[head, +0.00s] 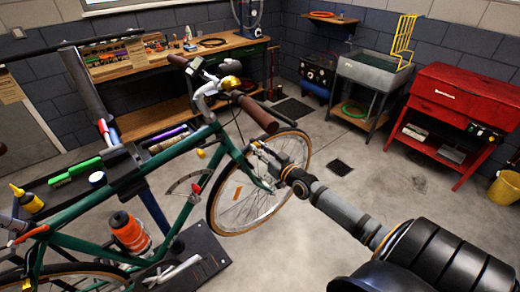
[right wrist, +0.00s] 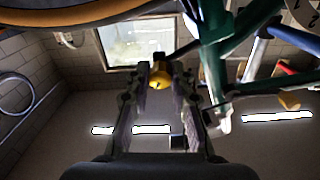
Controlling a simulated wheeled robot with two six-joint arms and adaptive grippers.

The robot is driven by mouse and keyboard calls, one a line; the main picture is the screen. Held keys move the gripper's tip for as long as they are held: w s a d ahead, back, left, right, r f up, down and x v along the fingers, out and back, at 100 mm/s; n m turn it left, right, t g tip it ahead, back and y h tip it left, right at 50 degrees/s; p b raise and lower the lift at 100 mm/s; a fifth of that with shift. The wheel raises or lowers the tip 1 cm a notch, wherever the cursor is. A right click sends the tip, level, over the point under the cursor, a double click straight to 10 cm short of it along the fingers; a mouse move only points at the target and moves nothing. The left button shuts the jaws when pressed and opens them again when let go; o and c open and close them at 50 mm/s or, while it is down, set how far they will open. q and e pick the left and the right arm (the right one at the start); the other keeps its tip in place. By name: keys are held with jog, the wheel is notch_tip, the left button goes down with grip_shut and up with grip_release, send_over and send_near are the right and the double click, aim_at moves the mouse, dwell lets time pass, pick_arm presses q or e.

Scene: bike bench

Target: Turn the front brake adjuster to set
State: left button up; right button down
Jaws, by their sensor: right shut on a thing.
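A green bike (head: 165,160) is held on a work stand, with its front wheel (head: 225,205) towards the middle of the head view. My right gripper (head: 264,156) reaches in from the lower right to the front brake area, beside the fork and above the wheel. In the right wrist view, my right gripper (right wrist: 161,84) has its two fingers on either side of a round yellow knob, the front brake adjuster (right wrist: 160,76), and is shut on it. The adjuster's setting cannot be read. My left gripper is not in view.
The handlebar with a brown grip (head: 258,114) and a yellow bell (head: 231,83) is above the gripper. A wooden workbench (head: 140,68), a grey sink (head: 372,72) and a red cabinet (head: 460,96) stand behind. The floor right of the wheel is mostly clear.

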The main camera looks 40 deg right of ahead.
jog(key=c, duration=1.2)
grip_release()
jog(key=shift+o, duration=0.2)
jog(key=shift+s, duration=0.1)
jog(key=s, duration=1.2)
jog(key=shift+d, duration=0.45)
jog(key=shift+w, duration=0.1)
